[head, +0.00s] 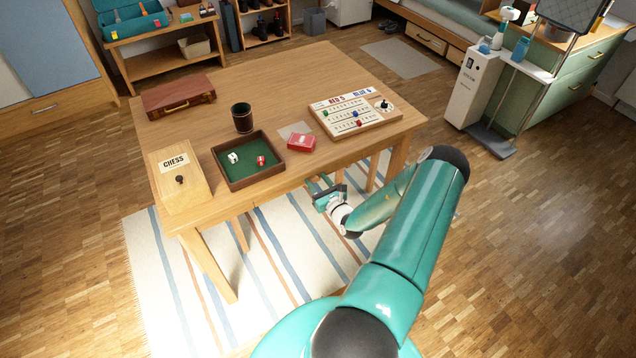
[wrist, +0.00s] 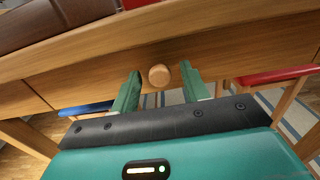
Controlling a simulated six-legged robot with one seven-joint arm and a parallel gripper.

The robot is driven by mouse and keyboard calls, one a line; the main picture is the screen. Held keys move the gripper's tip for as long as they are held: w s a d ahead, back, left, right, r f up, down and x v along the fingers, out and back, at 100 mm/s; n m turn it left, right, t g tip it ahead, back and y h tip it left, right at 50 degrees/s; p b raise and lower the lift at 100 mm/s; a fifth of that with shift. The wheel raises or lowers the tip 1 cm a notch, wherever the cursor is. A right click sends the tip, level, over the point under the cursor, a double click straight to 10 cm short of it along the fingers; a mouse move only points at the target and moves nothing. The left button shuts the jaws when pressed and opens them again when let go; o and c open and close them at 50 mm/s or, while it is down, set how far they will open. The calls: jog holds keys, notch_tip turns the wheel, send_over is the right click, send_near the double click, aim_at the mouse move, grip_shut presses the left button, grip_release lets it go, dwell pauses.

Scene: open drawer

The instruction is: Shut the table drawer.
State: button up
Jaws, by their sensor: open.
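The wooden table (head: 225,95) stands in front of me. In the wrist view, its drawer front (wrist: 105,80) spans the picture under the tabletop edge, with a round wooden knob (wrist: 159,76) at its middle. My gripper (wrist: 158,82) is open, with one teal finger on each side of the knob and a gap to each. In the head view, my gripper (head: 322,187) is low at the near side of the table, just below the tabletop edge.
On the tabletop are a dice tray (head: 219,155), a chess box (head: 163,190), a dark cup (head: 242,118), a red card box (head: 301,142), a scoreboard (head: 355,113) and a brown case (head: 179,97). A striped rug (head: 165,290) lies below. Blue (wrist: 85,108) and red (wrist: 280,74) seats show under the table.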

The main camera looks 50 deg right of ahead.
jog(key=v, duration=1.3)
jog(key=shift+s, duration=0.4)
jog(key=shift+a+r, duration=0.1)
jog(key=w+a+r+n+g+y, duration=0.45)
jog(key=a+r+n+y, duration=0.35)
jog(key=a+r+n, duration=0.3)
jog(key=w+a+r+n+g+y, duration=0.45)
jog(key=a+r+n+y, duration=0.35)
jog(key=a+r+n, duration=0.25)
jog(key=s+a+r+n+g+h, duration=0.5)
jog(key=s+a+r+n+g, duration=0.2)
jog(key=a+r+n, duration=0.35)
jog(key=s+a+r+n+t+h, duration=0.3)
jog(key=s+r+n+h, duration=0.3)
jog(key=r, duration=0.5)
jog(key=shift+s+a+r+n+t, duration=0.2)
jog(key=shift+s+r+n+t, duration=0.2)
jog(key=shift+n+t, duration=0.2)
